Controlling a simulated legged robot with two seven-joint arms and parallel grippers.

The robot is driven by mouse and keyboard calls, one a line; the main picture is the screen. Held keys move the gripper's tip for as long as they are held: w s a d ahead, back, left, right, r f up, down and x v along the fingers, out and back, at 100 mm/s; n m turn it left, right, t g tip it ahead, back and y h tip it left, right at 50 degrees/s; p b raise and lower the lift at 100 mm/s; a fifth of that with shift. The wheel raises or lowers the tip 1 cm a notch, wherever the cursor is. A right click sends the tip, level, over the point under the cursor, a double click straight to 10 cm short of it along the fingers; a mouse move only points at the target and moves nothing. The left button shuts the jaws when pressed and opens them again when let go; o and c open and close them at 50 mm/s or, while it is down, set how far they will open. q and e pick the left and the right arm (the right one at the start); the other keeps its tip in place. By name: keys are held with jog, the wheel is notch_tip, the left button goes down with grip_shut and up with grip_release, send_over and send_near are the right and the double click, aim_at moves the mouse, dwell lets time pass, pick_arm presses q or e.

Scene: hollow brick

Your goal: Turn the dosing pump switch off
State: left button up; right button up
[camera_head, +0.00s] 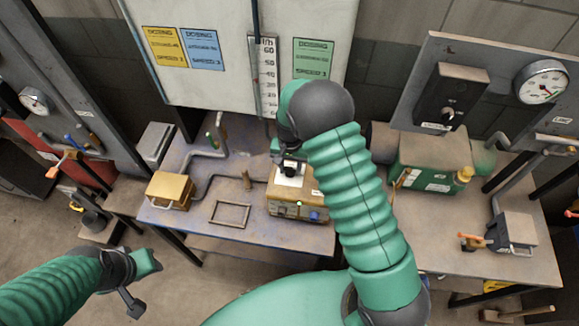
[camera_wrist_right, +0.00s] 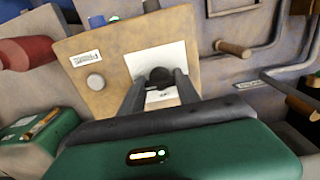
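The dosing pump is a tan box (camera_head: 284,207) on the middle bench. Its face has a white plate (camera_wrist_right: 172,58) with a dark round switch knob (camera_wrist_right: 160,76). My right gripper (camera_wrist_right: 160,82) is at the plate, its two dark fingers apart on either side of the knob; I cannot tell whether they touch it. In the head view my right gripper (camera_head: 290,165) is over the top of the pump, partly hidden by my arm. My left gripper (camera_head: 143,282) hangs at the lower left, away from the benches, holding nothing that I can see.
The middle bench (camera_head: 180,217) also carries a brass-coloured box (camera_head: 170,189), grey pipes and a flat frame (camera_head: 230,214). A green machine (camera_head: 435,160) stands on the right bench. A white panel (camera_head: 225,90) with a scale rises behind. Open floor lies front left.

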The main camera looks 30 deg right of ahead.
grip_shut()
jog(key=shift+w+n, duration=0.1)
jog(key=shift+n, duration=0.3)
jog(key=n+b, duration=0.1)
jog(key=n, duration=0.1)
jog(key=shift+n, duration=0.3)
jog(key=n+b, duration=0.1)
jog(key=n, duration=0.3)
jog(key=shift+n, duration=0.3)
jog(key=n, duration=0.4)
jog(key=shift+w+r+n, duration=0.1)
jog(key=shift+r+n, duration=0.05)
jog(key=shift+n, duration=0.15)
jog(key=n, duration=0.5)
jog(key=shift+p, duration=0.3)
jog(key=shift+n, duration=0.3)
